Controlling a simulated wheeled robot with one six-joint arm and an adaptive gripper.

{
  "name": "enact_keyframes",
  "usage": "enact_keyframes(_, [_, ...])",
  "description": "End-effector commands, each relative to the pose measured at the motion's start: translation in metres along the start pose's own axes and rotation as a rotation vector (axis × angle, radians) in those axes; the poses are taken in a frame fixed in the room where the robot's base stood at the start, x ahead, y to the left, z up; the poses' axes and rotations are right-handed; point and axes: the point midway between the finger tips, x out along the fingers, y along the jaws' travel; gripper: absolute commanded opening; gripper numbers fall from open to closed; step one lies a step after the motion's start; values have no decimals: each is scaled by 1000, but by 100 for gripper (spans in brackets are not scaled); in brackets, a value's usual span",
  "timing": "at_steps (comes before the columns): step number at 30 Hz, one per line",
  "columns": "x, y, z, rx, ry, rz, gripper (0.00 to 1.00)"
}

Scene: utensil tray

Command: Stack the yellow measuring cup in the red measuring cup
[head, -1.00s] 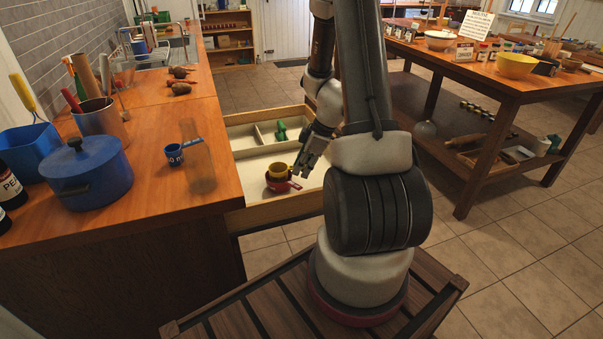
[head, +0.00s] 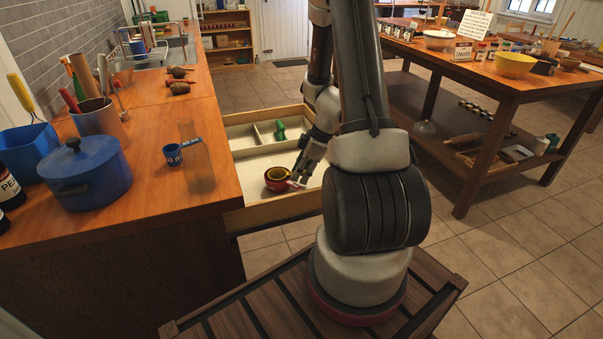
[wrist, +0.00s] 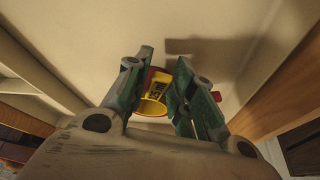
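The red measuring cup (head: 270,186) sits in the open drawer, its handle pointing right. The yellow measuring cup (head: 278,173) sits inside it, its rim showing within the red rim. In the wrist view the yellow cup (wrist: 153,106), with dark lettering, shows between my fingers, with red cup edges (wrist: 216,96) around it. My gripper (head: 299,177) is just right of the cups; in the wrist view its fingers (wrist: 164,62) are apart, with gaps beside the yellow part. The lower parts of both cups are hidden.
The drawer (head: 270,213) has wooden walls close around the cups. A green object (head: 280,131) lies in a rear compartment. A blue measuring cup (head: 172,154), a clear cylinder (head: 197,165) and a blue pot (head: 88,172) stand on the counter at left. The drawer floor behind the cups is clear.

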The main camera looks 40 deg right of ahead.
Motion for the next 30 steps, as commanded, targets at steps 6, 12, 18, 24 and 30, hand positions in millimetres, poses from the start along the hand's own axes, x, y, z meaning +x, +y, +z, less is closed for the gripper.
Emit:
enact_keyframes(6, [-37,1,-1,-3,1,6,24])
enact_keyframes(12, [-83,1,-1,-2,1,6,24])
enact_keyframes(18, [-113,1,0,-1,1,3,24])
enact_keyframes(24, [-139,-10,-19,34,-12,8,24])
enact_keyframes(30, [-203,-66,-73,222,-65,53,24])
